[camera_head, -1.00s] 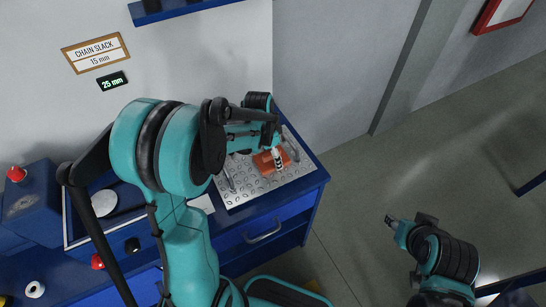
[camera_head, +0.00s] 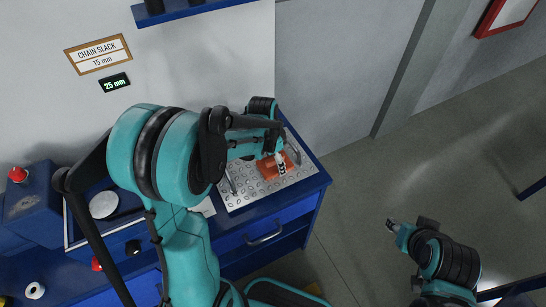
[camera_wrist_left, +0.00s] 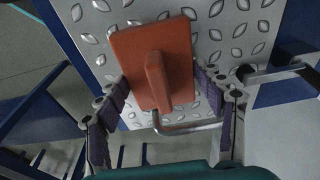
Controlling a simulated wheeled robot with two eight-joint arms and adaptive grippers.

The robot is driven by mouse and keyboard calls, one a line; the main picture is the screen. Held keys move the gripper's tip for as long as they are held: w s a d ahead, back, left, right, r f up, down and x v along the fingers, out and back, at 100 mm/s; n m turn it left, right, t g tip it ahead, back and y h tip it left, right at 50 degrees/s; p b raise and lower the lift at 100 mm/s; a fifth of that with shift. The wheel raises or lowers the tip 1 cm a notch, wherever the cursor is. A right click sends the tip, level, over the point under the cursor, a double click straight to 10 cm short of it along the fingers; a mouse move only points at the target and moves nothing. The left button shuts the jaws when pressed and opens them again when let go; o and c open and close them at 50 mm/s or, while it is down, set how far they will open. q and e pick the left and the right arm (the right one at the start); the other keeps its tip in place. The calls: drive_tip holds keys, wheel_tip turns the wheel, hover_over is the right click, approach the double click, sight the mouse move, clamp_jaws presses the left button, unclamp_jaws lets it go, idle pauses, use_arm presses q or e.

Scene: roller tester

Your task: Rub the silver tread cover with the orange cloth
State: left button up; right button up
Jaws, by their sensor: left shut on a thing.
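The silver tread cover (camera_head: 240,197) lies on top of the blue cabinet, with a raised bar handle near each side. The orange cloth (camera_head: 268,171) is a flat pad with a raised ridge, on the cover between the handles. My left gripper (camera_head: 282,166) is shut on the cloth from above. The left wrist view shows its fingers (camera_wrist_left: 164,98) on either side of the pad (camera_wrist_left: 180,50), close over the cover (camera_wrist_left: 230,25). Whether the pad touches the cover cannot be told. My right gripper (camera_head: 391,225) is over the floor, away from the cabinet; its jaws are too small to judge.
A bar handle (camera_wrist_left: 185,128) of the cover is close to the pad. On the left, the bench holds a blue box with a red button (camera_head: 17,174) and a white disc (camera_head: 103,204). A wall display (camera_head: 115,83) reads 25 mm.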

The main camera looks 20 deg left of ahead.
use_arm(q)
drive_tip(key=shift+s+d, duration=0.15)
drive_tip(key=shift+d, duration=0.05)
drive_tip(key=shift+w+a+r, duration=0.1)
drive_tip(key=shift+w+a, duration=0.5)
drive_tip(key=shift+a, duration=0.1)
drive_tip(key=shift+w+a, duration=0.45)
drive_tip(key=shift+a, duration=0.1)
wheel_tip(320, 180, up, 6)
drive_tip(key=p, duration=0.4)
drive_tip(key=shift+f, duration=0.2)
